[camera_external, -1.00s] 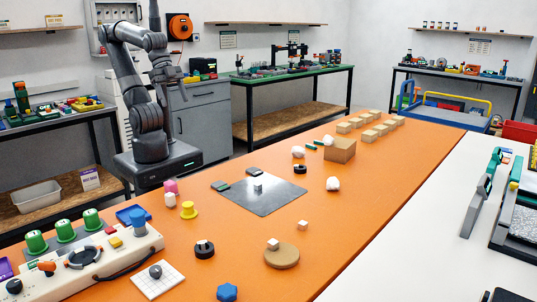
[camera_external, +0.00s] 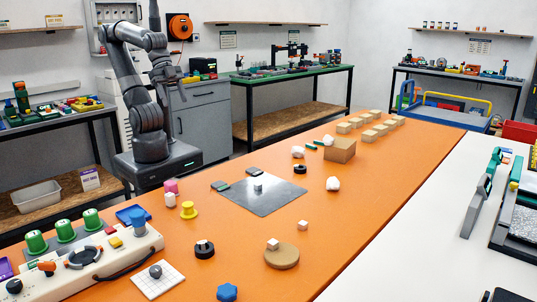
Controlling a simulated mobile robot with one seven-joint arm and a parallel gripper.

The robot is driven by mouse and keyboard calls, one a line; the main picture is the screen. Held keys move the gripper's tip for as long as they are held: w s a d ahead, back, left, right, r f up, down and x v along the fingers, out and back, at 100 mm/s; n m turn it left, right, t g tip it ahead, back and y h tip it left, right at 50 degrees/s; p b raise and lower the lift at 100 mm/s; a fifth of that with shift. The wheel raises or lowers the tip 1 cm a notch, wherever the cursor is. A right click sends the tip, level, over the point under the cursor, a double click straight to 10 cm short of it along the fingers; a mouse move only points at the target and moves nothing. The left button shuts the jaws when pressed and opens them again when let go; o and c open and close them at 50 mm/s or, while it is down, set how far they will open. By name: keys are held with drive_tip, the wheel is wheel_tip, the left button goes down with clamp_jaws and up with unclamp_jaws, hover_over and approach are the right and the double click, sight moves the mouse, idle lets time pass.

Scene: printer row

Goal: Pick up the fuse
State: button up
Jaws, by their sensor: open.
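I cannot tell for sure which small object is the fuse. My gripper (camera_external: 184,97) is raised at the left, beyond the far edge of the table and apart from all these things. It is open and holds nothing that I can see; its fingers are small in this view.
The table's right front strip is clear.

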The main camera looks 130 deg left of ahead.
drive_tip(key=shift+c, duration=0.9)
drive_tip(key=n+g+y, duration=0.1)
drive_tip(key=n, duration=0.1)
approach(169, 194)
drive_tip(key=shift+x, duration=5.15)
drive_tip(key=shift+c, duration=0.2)
drive_tip(key=c, duration=1)
